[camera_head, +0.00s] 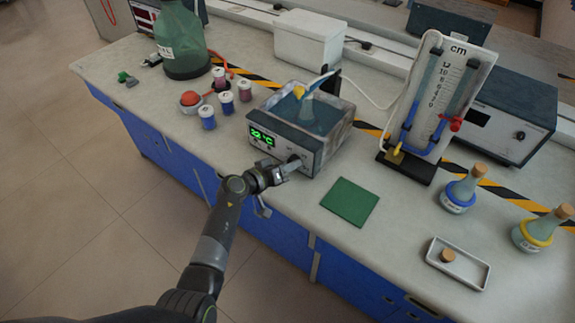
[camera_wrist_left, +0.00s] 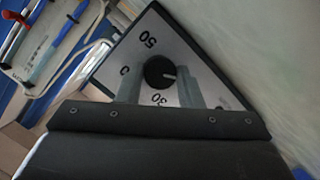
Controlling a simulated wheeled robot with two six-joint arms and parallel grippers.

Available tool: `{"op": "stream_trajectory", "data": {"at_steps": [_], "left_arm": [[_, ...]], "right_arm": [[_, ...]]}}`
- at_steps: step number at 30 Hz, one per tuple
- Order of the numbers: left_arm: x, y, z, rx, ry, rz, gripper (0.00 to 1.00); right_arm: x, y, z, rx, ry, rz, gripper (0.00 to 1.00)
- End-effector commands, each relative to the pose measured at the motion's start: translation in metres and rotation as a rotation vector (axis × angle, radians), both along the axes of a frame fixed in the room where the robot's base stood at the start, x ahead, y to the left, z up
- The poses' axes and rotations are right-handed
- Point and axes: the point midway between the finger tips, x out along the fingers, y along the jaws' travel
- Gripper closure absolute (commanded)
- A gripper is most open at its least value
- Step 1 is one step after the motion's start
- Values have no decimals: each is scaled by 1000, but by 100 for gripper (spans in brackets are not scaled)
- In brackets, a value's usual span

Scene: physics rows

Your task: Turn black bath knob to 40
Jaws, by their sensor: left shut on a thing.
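The water bath (camera_head: 285,140) is a grey box on the bench with a green display reading about 22 °C. Its black knob (camera_wrist_left: 158,72) sits on the front panel. The dial shows 50 above the knob, 30 below and a partly hidden number ending in 0 at left. The knob's white mark points right, away from that number. My left gripper (camera_head: 288,167) is at the panel's right end, its fingers (camera_wrist_left: 158,92) shut on the knob from both sides. In the head view the gripper mostly hides the knob. My right gripper is out of view.
A green mat (camera_head: 349,202) lies right of the bath. A manometer stand (camera_head: 430,105), flasks (camera_head: 461,190) and a white tray (camera_head: 457,264) are further right. Several small jars (camera_head: 226,103) and a large green bottle (camera_head: 181,42) stand to the left.

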Motion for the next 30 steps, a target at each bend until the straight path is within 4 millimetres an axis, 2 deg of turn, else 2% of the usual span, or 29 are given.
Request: {"op": "stream_trajectory", "data": {"at_steps": [8, 18, 30], "left_arm": [[-1, 0, 5, 60, -37, 1, 90], [-2, -1, 4, 218, -150, 1, 90], [-2, -2, 0, 414, -295, 1, 90]], "right_arm": [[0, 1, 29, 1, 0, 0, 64], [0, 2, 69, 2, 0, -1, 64], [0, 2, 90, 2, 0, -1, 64]]}}
